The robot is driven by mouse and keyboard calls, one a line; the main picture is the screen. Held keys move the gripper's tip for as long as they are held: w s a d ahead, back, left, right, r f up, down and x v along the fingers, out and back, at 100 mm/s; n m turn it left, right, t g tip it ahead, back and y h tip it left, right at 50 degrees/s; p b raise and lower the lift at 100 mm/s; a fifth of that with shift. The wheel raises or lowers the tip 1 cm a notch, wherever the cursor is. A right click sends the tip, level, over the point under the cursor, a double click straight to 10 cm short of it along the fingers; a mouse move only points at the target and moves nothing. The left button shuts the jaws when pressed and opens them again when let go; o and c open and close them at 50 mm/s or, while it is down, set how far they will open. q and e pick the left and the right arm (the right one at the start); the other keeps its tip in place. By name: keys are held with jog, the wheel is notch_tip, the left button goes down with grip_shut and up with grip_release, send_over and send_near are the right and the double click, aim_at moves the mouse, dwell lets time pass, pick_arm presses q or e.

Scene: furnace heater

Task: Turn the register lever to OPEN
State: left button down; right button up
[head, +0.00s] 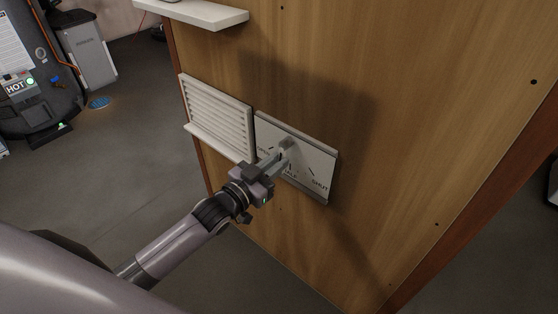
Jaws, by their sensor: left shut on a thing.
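The register lever (287,145) is a small pale grey handle on a white label plate (322,165) fixed to a wooden panel. The plate reads SHUT at its lower right and HALF near the bottom middle. A partly covered label shows at the plate's left side. My left gripper (281,156) reaches in from the lower left and is shut on the lever. Its fingers hide part of the lever, so its exact angle is hard to tell. My right gripper is not in view.
A white louvred vent (217,113) is on the panel just left of the plate. A white shelf (205,13) juts out above. A dark heater with a HOT sign (20,88) and a grey bin (87,50) stand at the far left. Open floor (130,135) lies between.

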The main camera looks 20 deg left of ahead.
pick_arm(q)
jog(key=shift+a+r+m, duration=0.15)
jog(key=shift+a+m, duration=0.05)
jog(key=shift+m, duration=0.3)
jog(key=shift+w+a+r+m+p, duration=0.15)
jog(key=shift+a+m+p, duration=0.25)
jog(key=shift+m, duration=0.65)
jog(key=shift+w+a+r+m+p, duration=0.25)
jog(key=shift+m+p, duration=0.2)
jog(key=shift+m, duration=0.65)
jog(key=shift+w+a+r+m+p, duration=0.1)
jog(key=shift+a+m+p, duration=0.3)
jog(key=shift+m, duration=0.65)
jog(key=c, duration=1.1)
grip_release()
jog(key=shift+s, duration=0.1)
jog(key=shift+p+v, duration=0.55)
jog(key=shift+v, duration=3)
